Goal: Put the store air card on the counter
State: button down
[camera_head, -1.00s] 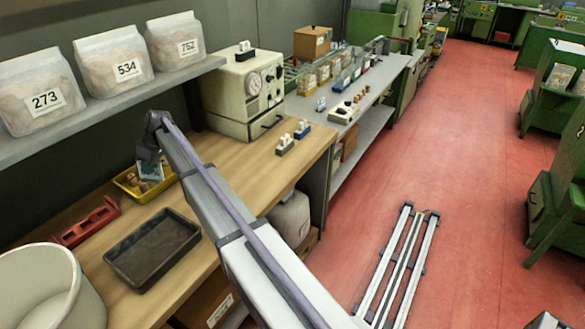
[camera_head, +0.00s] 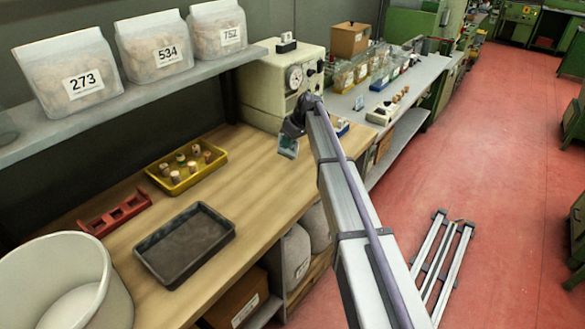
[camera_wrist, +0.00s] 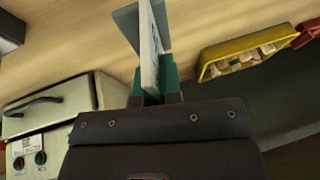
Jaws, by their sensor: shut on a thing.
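My gripper (camera_head: 292,130) is shut on a small white and teal card (camera_head: 288,147), held in the air over the right part of the wooden worktop (camera_head: 225,150), in front of the cream machine. In the wrist view the card (camera_wrist: 149,45) stands nearly edge-on between the green finger pads of my gripper (camera_wrist: 153,80), so its print is not readable. A long grey counter (camera_head: 412,102) runs beyond the cream machine at the back right. The card's lower edge looks clear of the wood.
A cream machine (camera_head: 262,88) stands behind my gripper. A yellow tray (camera_head: 157,180) with several corks, a dark tray (camera_head: 186,278), a red rack (camera_head: 113,215) and a white tub (camera_head: 110,305) stand on the worktop. Small items and jars crowd parts of the grey counter.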

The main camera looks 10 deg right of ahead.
jog(key=shift+f+b, duration=2.6)
jog(key=shift+f, duration=1.05)
jog(key=c, duration=1.3)
grip_release()
jog(key=shift+r, duration=0.1)
jog(key=shift+r+p, duration=0.35)
jog(key=shift+p, duration=0.05)
jog(key=p+v, duration=1.1)
jog(key=v, duration=0.1)
jog(key=s+a+m+h, duration=0.1)
jog(key=s+m, duration=0.1)
jog(key=s, duration=1.1)
jog(key=s+a+f+m+g+h, duration=0.1)
jog(key=s+a+m+h, duration=0.1)
jog(key=s, duration=1.1)
jog(key=s+a+f+m+h, duration=0.1)
jog(key=s+m, duration=0.2)
jog(key=s, duration=1.1)
jog(key=shift+a+m+g+h, duration=0.3)
jog(key=shift+m+g, duration=0.1)
